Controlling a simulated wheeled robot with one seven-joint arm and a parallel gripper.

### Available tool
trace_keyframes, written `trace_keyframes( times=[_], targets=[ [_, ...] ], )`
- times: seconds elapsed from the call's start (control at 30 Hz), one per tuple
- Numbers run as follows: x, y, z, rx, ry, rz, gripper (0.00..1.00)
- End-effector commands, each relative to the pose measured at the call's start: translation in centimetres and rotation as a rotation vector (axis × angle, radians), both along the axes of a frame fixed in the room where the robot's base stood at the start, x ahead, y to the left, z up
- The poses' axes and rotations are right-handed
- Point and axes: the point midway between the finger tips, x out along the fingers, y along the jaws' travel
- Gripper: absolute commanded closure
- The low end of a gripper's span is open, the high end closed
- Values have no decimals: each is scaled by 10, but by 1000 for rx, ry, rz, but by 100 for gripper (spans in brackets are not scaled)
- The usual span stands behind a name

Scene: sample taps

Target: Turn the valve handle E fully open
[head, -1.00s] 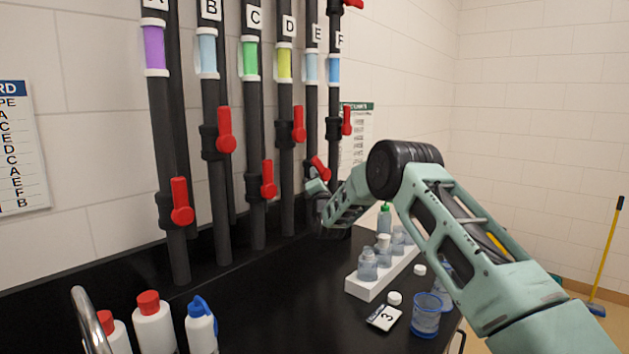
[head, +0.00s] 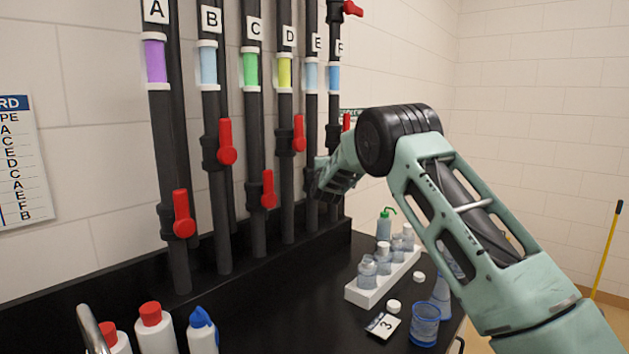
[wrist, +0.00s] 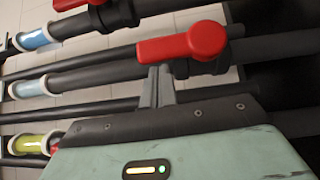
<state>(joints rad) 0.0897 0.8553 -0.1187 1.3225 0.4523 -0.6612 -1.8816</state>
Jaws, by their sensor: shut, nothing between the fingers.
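Valve handle E (wrist: 185,46) is red and shows large in the wrist view. It lies nearly in line with its black pipe E (wrist: 105,71), its free end toward the light blue sight glass (wrist: 38,86). My gripper (wrist: 155,78) is shut and empty. Its grey fingertips are right at the side of the handle near its free end; whether they touch cannot be told. In the head view the label E (head: 318,43) marks the pipe, and my arm hides the handle.
Other red handles stand close by on pipes D (head: 299,133), C (head: 268,189), B (head: 227,142) and A (head: 183,214). Handle F (head: 346,122) is partly hidden by my arm. A white bottle rack (head: 365,294) and a blue beaker (head: 425,324) stand on the black bench below.

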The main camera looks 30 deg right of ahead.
Motion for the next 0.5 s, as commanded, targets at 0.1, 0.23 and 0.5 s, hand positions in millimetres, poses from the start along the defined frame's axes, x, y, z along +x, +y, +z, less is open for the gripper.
trace_keyframes(
  times=[0.1, 0.23, 0.5],
  targets=[
    [1, -2, 4, 42, 16, 1, 100],
    [2, -4, 4, 70, 27, 1, 100],
    [2, -5, 3, 88, 32, 0, 100]
  ],
)
